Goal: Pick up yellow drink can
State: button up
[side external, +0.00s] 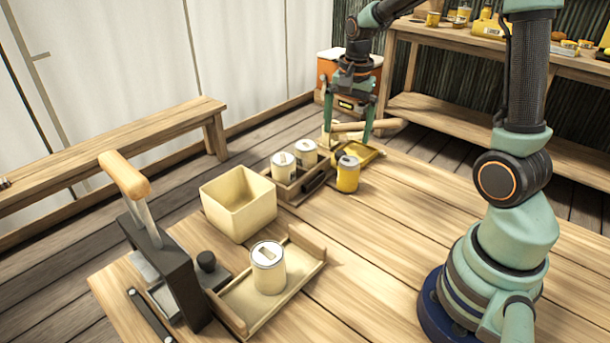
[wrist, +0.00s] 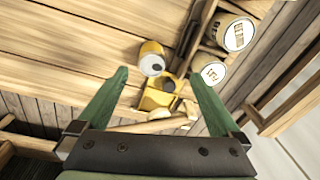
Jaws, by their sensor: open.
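The yellow drink can (side external: 347,174) stands upright near the far edge of the table in the side external view, at the front of a small yellow tray (side external: 372,153). In the wrist view the can (wrist: 151,60) shows beyond and between my fingers, with the yellow tray (wrist: 158,97) beside it. My gripper (side external: 349,136) is open and empty, with its fingers above and behind the can. In the wrist view my gripper (wrist: 162,82) has its green fingers wide apart, touching nothing that I can make out.
Two pale cans (side external: 284,167) stand in a wooden tray just left of the yellow can. A cream square box (side external: 238,203), another pale can (side external: 268,268) on a wooden tray and a dark upright tool stand (side external: 165,262) are nearer. The table's middle (side external: 350,240) is clear.

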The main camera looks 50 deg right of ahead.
aim_at(348, 176)
jog(key=d+f+m, duration=0.2)
jog(key=d+f+m+g, duration=0.1)
jog(key=shift+w+f, duration=0.25)
jog(key=shift+f, duration=0.1)
jog(key=shift+d+f, duration=0.1)
jog(key=shift+f, duration=0.2)
notch_tip(348, 176, down, 12)
jog(key=shift+s+r, duration=0.1)
jog(key=shift+r, duration=0.1)
jog(key=c, duration=1.4)
jog(key=shift+r, duration=0.1)
notch_tip(348, 176, up, 20)
jog(key=shift+f, duration=0.1)
